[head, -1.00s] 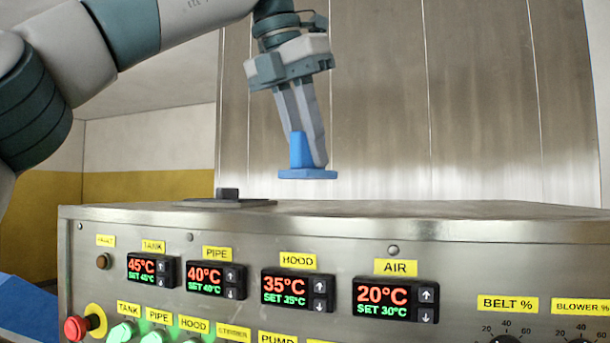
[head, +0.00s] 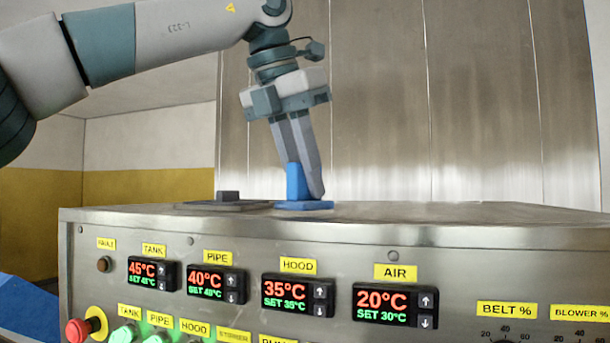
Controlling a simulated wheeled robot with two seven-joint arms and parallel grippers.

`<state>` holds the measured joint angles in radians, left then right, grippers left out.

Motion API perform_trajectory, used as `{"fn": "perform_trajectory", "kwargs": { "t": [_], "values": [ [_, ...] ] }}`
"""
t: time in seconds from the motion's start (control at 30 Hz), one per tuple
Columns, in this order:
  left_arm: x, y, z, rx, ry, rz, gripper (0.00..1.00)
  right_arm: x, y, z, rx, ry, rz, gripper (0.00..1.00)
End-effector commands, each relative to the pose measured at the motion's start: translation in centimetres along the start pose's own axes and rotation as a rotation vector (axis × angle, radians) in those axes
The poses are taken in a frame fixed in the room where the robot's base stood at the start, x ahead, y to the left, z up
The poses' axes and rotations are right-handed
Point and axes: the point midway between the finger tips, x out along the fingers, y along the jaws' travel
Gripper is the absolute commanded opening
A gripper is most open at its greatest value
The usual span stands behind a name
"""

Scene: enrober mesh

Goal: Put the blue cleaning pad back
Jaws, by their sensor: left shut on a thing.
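The blue cleaning pad (head: 296,186) has a flat base and an upright grip block. My left gripper (head: 308,184) is shut on that grip block from above. The pad's base is at the level of the steel cabinet's top (head: 430,209), to the right of a dark flat plate (head: 222,205) with a small dark block on it. The top is seen almost edge-on, so I cannot tell whether the base touches it. My right gripper is not in view.
The cabinet front carries temperature displays (head: 298,294), lit green buttons, dials and a red stop button (head: 76,330). A tall steel panel (head: 480,110) stands behind. The cabinet top to the right is clear.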

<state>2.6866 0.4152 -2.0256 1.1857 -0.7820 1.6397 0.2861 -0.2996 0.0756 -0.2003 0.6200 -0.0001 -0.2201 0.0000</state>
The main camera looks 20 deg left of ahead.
Motion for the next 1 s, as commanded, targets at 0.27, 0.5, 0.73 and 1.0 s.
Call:
{"fn": "perform_trajectory", "kwargs": {
  "t": [0.27,0.5,0.73,1.0],
  "values": [
    [0.34,-0.04,-0.13,0.000,-0.001,-0.001,0.00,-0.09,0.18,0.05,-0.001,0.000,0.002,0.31],
    [0.75,-0.05,-0.30,0.000,-0.001,-0.001,0.00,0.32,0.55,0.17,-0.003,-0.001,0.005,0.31],
    [0.66,-0.05,-0.27,0.000,0.000,-0.001,0.36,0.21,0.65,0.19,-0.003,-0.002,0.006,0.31],
    [0.49,-0.04,-0.19,0.000,0.000,0.000,0.36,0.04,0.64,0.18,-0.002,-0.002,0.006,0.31]
  ]
}}
